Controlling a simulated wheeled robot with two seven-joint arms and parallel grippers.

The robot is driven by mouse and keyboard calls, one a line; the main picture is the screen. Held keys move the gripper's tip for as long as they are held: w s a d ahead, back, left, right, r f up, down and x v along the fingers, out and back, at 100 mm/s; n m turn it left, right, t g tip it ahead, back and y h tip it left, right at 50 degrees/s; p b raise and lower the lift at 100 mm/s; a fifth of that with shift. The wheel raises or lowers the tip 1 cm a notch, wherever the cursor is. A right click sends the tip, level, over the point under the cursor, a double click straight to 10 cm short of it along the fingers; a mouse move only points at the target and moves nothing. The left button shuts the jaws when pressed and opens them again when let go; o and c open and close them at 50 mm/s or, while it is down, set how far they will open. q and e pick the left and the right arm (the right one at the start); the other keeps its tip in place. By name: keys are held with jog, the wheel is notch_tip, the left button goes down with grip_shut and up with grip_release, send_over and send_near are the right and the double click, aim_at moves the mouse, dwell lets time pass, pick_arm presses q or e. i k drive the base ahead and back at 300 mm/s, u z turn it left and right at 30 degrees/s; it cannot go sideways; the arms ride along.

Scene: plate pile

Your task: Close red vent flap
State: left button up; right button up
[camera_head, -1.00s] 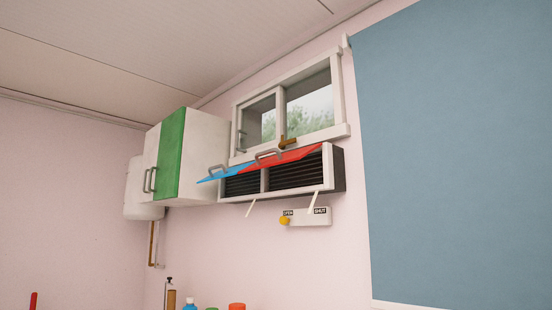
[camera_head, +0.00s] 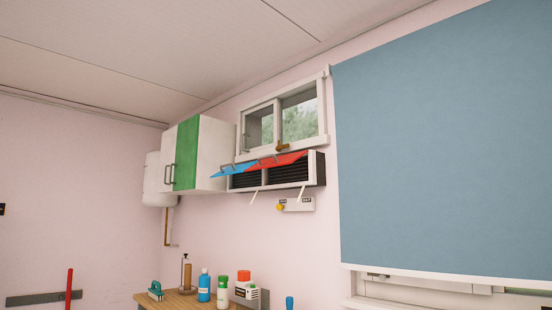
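The red vent flap (camera_head: 290,159) is raised and sticks out from the top of the right half of the dark louvred vent box (camera_head: 316,168) under the window. It has a grey handle on its outer edge. A blue flap (camera_head: 235,170) beside it on the left is also raised, with its own grey handle. Dark slats show below both flaps. A small white panel (camera_head: 296,205) with a yellow knob (camera_head: 280,208) and two labels is on the wall below; its labels are too small to read surely. Neither of my grippers is in view.
A white cabinet with a green door (camera_head: 187,153) hangs left of the vent. A wooden bench (camera_head: 180,302) below holds several bottles, a brush and a small box. A large blue blind (camera_head: 440,145) covers the right side.

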aim_at(276, 161)
jog(key=u, duration=0.1)
jog(key=i, duration=1.55)
jog(key=z, duration=0.6)
